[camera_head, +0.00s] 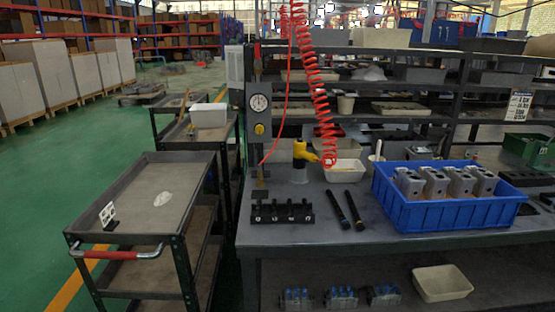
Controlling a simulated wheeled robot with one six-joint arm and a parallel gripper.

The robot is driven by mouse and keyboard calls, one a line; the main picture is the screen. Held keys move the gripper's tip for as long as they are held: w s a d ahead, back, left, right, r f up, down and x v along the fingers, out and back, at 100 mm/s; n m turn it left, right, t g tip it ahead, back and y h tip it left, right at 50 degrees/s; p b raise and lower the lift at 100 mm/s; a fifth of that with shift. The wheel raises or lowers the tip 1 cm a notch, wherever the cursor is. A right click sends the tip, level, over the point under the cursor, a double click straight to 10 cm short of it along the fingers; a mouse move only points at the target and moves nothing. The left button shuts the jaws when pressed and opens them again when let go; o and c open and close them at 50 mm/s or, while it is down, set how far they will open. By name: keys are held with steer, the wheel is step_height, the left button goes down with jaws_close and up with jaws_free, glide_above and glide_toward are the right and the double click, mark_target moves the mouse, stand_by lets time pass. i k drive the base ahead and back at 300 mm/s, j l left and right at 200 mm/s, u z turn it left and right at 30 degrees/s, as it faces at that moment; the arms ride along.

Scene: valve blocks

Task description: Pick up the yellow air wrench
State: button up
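The yellow air wrench (304,151) is near the middle of the camera_head view, on the left part of the grey workbench (300,236). It sits on top of a pale, upright stand (299,173), and its lower part is hidden there. The red coiled hose (315,75) hangs from above and its lower end reaches the right side of the wrench. My gripper and arm do not show in this view.
A black rack (281,213), two black-handled tools (345,210) and a white tray (344,171) lie around the wrench. A blue crate (450,215) holding several metal blocks (435,184) stands right. A gauge post (259,110) rises left. A cart (150,190) stands beside the bench.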

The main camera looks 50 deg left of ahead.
mark_target(300, 155)
steer(key=u, duration=1.65)
